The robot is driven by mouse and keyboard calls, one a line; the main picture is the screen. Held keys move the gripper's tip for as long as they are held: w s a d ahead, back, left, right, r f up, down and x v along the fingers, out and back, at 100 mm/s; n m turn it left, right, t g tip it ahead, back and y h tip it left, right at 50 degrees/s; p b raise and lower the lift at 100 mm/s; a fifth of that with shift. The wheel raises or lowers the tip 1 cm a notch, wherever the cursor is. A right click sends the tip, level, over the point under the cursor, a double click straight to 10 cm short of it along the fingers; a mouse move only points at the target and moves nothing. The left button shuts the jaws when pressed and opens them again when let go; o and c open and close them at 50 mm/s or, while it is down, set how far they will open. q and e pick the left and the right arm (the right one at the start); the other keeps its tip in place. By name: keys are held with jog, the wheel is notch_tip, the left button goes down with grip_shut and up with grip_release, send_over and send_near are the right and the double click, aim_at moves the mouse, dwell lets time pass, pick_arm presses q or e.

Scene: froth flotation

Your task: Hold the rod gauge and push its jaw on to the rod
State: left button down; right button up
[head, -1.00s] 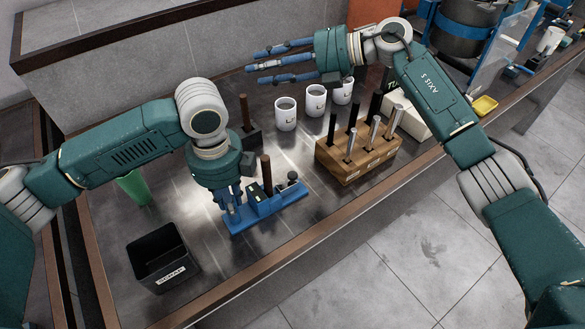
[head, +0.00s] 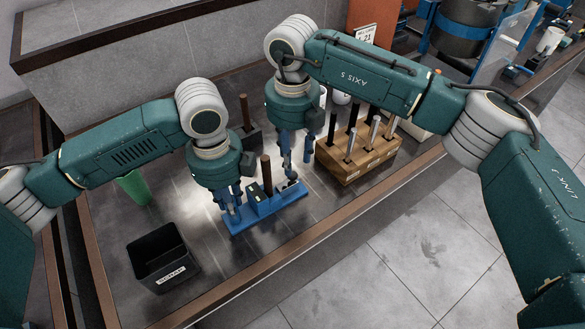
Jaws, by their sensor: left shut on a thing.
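The blue rod gauge (head: 264,208) lies on the metal bench top. A brown rod (head: 266,172) stands upright in it near the middle. My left gripper (head: 230,210) is shut on the gauge's left end. My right gripper (head: 297,166) points down with its fingers apart, over the right end of the gauge. Its fingers partly hide the gauge's dark knob and jaw end, and I cannot tell whether they touch it.
A wooden block (head: 347,172) with several black and silver rods stands to the right. A black scrap bin (head: 163,258) is at the front left. A green cup (head: 133,187) and a dark holder with a rod (head: 247,130) stand behind. White cups are partly hidden by my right arm.

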aim_at(287, 184)
jog(key=shift+f, duration=2.65)
